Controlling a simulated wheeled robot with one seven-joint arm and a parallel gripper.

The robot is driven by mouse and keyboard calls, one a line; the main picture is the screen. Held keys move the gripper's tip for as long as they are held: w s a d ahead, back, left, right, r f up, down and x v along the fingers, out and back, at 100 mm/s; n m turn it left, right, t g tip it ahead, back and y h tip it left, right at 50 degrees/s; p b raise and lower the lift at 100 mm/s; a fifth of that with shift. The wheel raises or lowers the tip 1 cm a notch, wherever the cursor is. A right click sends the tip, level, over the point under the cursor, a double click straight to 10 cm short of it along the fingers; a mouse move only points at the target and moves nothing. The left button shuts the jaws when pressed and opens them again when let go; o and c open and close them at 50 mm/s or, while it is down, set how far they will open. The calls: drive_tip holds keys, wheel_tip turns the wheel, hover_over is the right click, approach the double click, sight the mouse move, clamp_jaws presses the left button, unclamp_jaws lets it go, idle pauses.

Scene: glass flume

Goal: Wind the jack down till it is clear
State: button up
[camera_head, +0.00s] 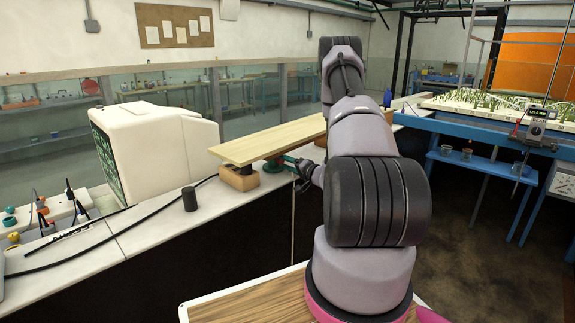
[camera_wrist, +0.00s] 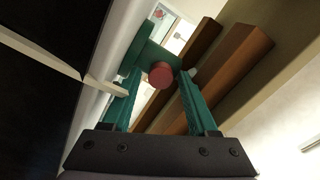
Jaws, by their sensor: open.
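A pale wooden board (camera_head: 265,141) lies along the bench, with a wooden block (camera_head: 239,178) under its near end. The small dark green jack (camera_head: 273,166) stands beside that block under the board, partly hidden. In the wrist view the jack's green body (camera_wrist: 153,54) shows with a round red knob (camera_wrist: 160,75) facing me. My gripper (camera_wrist: 158,82) is open, with one green finger on each side of the knob. I cannot tell whether the fingers touch it.
A white monitor (camera_head: 150,145) stands left of the board. Brown wooden pieces (camera_wrist: 232,70) lie close right of my fingers. Blue shelving (camera_head: 480,165) stands right.

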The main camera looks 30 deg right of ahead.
drive_tip(key=m, duration=1.2)
drive_tip(key=shift+r+m, duration=0.1)
drive_tip(key=shift+m, duration=0.2)
drive_tip(key=m, duration=0.6)
drive_tip(key=shift+w, duration=0.1)
drive_tip(key=m, duration=0.7)
drive_tip(key=s+d+m, duration=0.1)
drive_tip(key=s+d, duration=0.2)
drive_tip(key=s, duration=0.7)
drive_tip(key=shift+d, duration=0.3)
drive_tip(key=shift+s+d, duration=0.1)
